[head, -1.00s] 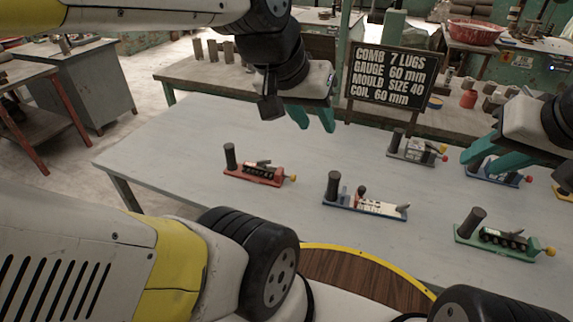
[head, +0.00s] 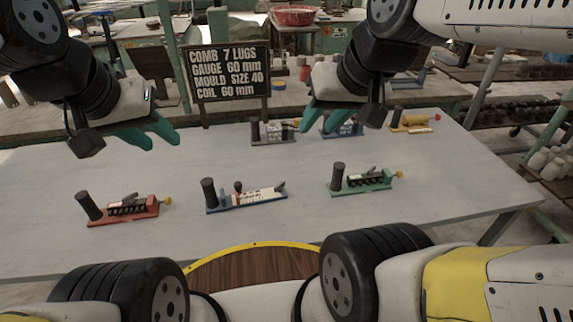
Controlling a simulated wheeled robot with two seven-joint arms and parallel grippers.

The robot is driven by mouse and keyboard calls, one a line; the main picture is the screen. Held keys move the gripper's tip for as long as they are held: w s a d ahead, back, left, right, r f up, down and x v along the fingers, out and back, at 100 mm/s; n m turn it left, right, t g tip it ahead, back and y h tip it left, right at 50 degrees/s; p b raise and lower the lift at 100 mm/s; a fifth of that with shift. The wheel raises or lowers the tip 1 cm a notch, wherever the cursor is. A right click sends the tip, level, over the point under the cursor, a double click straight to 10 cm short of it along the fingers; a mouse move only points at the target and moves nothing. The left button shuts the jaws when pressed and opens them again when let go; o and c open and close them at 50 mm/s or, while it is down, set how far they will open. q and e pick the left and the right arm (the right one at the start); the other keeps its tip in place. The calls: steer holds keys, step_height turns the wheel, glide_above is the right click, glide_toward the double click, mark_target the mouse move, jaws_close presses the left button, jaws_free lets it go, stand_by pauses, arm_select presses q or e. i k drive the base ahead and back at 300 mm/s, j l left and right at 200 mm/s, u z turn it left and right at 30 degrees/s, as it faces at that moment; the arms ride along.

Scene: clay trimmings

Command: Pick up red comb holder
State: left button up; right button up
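The red comb holder (head: 122,215) lies on the grey table at the front left of the head view. It has a red base, a black upright handle at its left end, a dark toothed comb and a yellow knob at its right end. My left gripper (head: 160,137) hangs above and behind it, its teal fingers apart and empty. My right gripper (head: 312,126) is above the back of the table, well to the right of the red holder. Its teal fingers partly cover a blue holder (head: 345,130), and I cannot tell its opening.
A blue-based holder with a white top (head: 245,198) and a green holder (head: 362,183) stand right of the red one. A grey holder (head: 272,138) and a yellow holder (head: 412,124) are farther back. A black sign (head: 229,73) stands behind the table (head: 60,178).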

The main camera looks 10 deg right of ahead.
mark_target(117, 212)
steer(key=u, duration=1.25)
